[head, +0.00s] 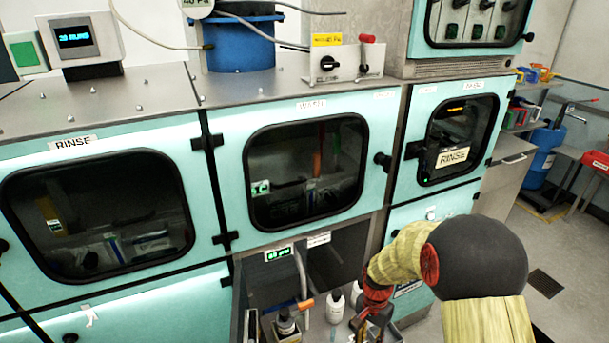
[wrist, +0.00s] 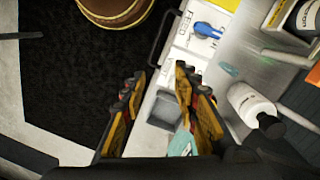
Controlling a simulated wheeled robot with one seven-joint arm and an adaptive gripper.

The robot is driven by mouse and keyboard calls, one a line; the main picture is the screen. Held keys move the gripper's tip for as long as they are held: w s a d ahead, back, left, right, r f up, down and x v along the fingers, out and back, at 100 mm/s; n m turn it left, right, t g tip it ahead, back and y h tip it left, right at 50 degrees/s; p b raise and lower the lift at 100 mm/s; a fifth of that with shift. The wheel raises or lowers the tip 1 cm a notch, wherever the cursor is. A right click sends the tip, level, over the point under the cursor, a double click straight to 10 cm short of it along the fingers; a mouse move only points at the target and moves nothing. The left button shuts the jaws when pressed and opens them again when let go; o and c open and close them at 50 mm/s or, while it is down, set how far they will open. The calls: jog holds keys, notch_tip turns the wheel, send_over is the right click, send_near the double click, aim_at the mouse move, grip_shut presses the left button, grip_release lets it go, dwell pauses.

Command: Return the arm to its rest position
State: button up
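My arm (head: 412,252), with a yellow sleeve and a dark round joint, reaches in from the lower right of the head view. My gripper (head: 368,318) points down over the low bench, near white bottles. In the wrist view, the two yellow and black fingers of my gripper (wrist: 157,82) stand apart with nothing seen held between them. Below the gap lie a white labelled panel and a grey square recess (wrist: 160,108). The fingertips are partly hidden in the head view.
A teal cabinet with a RINSE door (head: 95,215) and a middle windowed door (head: 308,172) stands behind the bench. A white bottle (head: 335,307) stands close left of the gripper; a bottle also lies across the wrist view (wrist: 250,107). Open floor (head: 520,240) is at right.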

jog(key=s+r+n+t, duration=0.2)
jog(key=s+r, duration=0.4)
jog(key=r, duration=0.4)
jog(key=s+r+n+t+b, duration=0.1)
jog(key=s+r+n+t, duration=0.1)
jog(key=s+r, duration=0.5)
jog(key=s+r+n+t, duration=0.3)
jog(key=s+r, duration=0.4)
jog(key=r, duration=0.8)
jog(key=shift+s+r+n, duration=0.2)
jog(key=shift+r+n, duration=0.05)
jog(key=shift+n, duration=0.55)
